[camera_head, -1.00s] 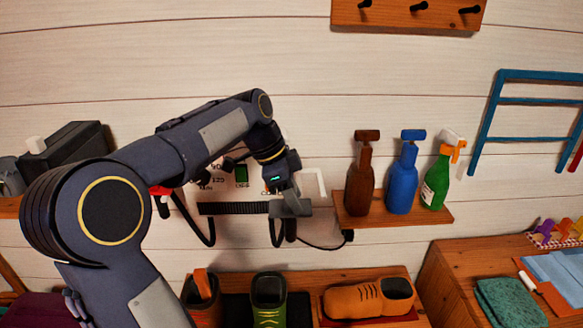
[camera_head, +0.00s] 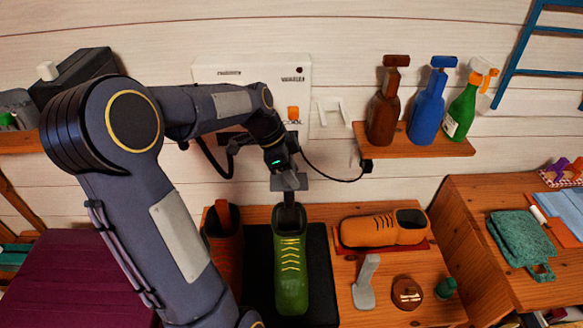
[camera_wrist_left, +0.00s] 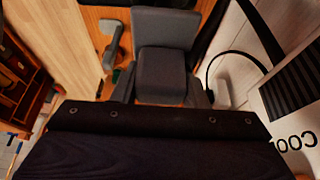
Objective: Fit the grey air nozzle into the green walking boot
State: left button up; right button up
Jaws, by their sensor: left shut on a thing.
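The green walking boot (camera_head: 291,275) with yellow laces stands on a black mat (camera_head: 323,285) on the wooden bench, its opening towards the wall. My left gripper (camera_head: 289,188) is just above that opening, shut on the dark grey air nozzle (camera_head: 288,213). The nozzle points down and its lower end overlaps the boot's opening; how deep it sits is hidden. In the left wrist view, the grey gripper parts (camera_wrist_left: 163,65) fill the middle and the boot is not clearly visible. My right gripper is not in view.
A brown boot (camera_head: 224,255) stands close left of the green one. An orange shoe (camera_head: 368,231) lies to the right. A grey upright tool (camera_head: 365,285) and a round brown tin (camera_head: 407,292) are in front. The white wall unit (camera_head: 235,72) and bottle shelf (camera_head: 425,145) are behind.

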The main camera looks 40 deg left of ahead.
aim_at(291, 208)
pick_arm(q)
jog(key=shift+f+b, duration=4.95)
jog(key=shift+f, duration=1.35)
jog(key=shift+f+b, duration=0.9)
jog(key=o, duration=1.1)
jog(key=shift+o, duration=0.2)
jog(key=shift+r, duration=0.1)
jog(key=v, duration=0.7)
jog(key=shift+r+p, duration=0.35)
jog(key=shift+r, duration=0.05)
